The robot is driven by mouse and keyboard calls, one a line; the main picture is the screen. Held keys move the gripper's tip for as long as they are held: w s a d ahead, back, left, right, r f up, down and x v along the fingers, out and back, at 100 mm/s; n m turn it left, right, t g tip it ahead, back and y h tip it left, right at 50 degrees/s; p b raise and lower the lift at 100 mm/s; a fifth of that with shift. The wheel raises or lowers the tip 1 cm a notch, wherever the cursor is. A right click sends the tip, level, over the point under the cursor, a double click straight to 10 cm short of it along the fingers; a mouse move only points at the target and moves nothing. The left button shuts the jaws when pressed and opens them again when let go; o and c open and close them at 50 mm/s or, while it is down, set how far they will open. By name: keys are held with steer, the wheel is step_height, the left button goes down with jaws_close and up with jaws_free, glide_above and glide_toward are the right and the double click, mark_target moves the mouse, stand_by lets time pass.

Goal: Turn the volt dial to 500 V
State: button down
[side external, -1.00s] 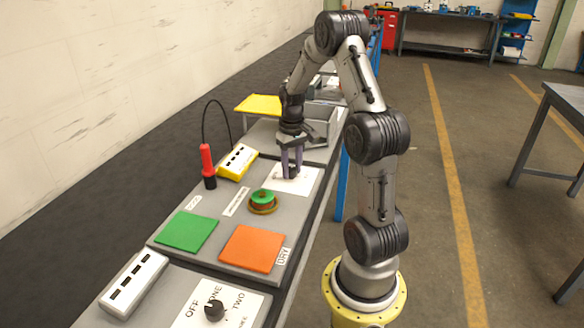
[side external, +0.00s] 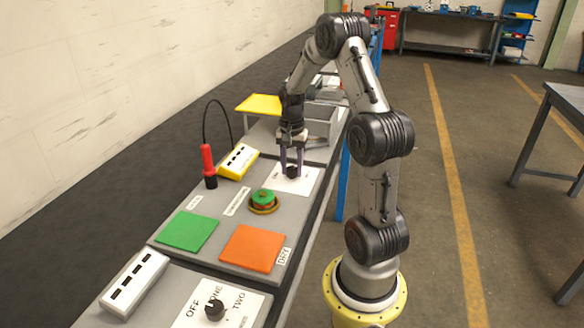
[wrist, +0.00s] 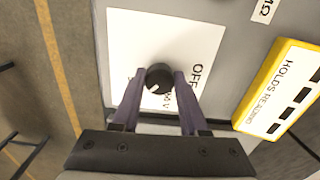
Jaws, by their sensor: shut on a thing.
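The volt dial is a small black knob (wrist: 158,73) on a white plate (wrist: 130,35). It also shows in the side external view as a dark knob (side external: 291,171) on its white plate (side external: 309,178). My gripper (wrist: 159,82) is shut on the dial, one finger on each side of it. In the side external view my gripper (side external: 291,162) points straight down over the plate. A light mark shows on the knob's near edge in the wrist view. "OFF" is legible beside the knob; other lettering is partly hidden by a finger, so I cannot read the setting.
A yellow "HOLDS READING" block (wrist: 283,90) lies beside the plate. The side external view also shows a red-and-black probe (side external: 208,165), a green-topped round part (side external: 263,200), green (side external: 187,231) and orange (side external: 252,248) pads, and another dial (side external: 214,309) in front.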

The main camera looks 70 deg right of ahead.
mark_target(291, 169)
steer(key=shift+r+m, duration=0.15)
steer(key=shift+m, duration=0.55)
steer(key=shift+c, duration=2.1)
jaws_free()
step_height(291, 169, up, 14)
